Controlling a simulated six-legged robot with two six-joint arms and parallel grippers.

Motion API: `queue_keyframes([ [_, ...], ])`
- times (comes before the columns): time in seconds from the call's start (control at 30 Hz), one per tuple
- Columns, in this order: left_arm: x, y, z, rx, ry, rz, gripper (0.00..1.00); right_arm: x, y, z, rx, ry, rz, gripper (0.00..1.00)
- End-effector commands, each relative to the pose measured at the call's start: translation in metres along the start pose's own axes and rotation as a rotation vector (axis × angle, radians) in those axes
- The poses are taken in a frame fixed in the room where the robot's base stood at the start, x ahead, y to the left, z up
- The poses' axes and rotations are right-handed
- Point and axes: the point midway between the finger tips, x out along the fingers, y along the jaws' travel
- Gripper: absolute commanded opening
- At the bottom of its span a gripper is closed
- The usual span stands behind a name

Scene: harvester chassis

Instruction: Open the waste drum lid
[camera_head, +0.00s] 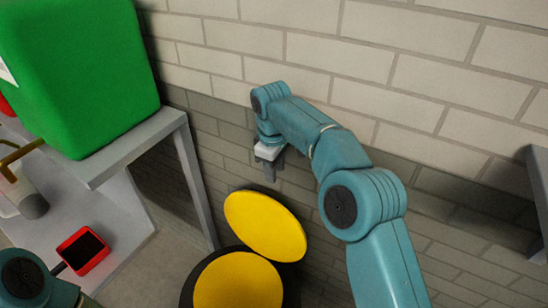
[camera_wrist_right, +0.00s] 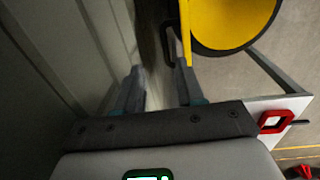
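The waste drum (camera_head: 187,290) stands at the bottom of the head view with a dark rim and a yellow round top area. Its yellow lid (camera_head: 265,225) is raised and tilted up behind it, near the wall. In the right wrist view the lid (camera_wrist_right: 186,30) shows nearly edge-on beside the yellow drum top, with a dark handle-like part (camera_wrist_right: 168,45) by it. My right gripper (camera_head: 270,170) is above the raised lid and points down. Its fingers (camera_wrist_right: 160,88) are apart with nothing between them. My left gripper is not visible; only an arm joint shows at lower left.
A brick wall (camera_head: 350,60) runs close behind the drum and right arm. A grey table (camera_head: 145,147) at left holds a green container (camera_head: 80,75). A red-framed object (camera_head: 85,250) lies on the lower shelf. A grey ledge (camera_head: 540,190) is at far right.

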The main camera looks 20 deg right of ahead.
Motion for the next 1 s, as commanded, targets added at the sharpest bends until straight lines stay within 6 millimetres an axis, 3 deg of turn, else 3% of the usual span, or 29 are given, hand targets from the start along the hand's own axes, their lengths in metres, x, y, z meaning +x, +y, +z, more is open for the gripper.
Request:
queue_keyframes([
  [0.1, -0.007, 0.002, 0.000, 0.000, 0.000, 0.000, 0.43, -0.025, 0.000, -0.001, 0.000, 0.000, -0.001, 0.38],
  [0.3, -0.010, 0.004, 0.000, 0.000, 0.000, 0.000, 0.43, -0.041, -0.001, 0.000, -0.001, -0.002, -0.002, 0.38],
  [1.0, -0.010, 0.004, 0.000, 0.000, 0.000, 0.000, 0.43, -0.042, -0.002, 0.001, 0.000, -0.002, -0.002, 0.38],
])
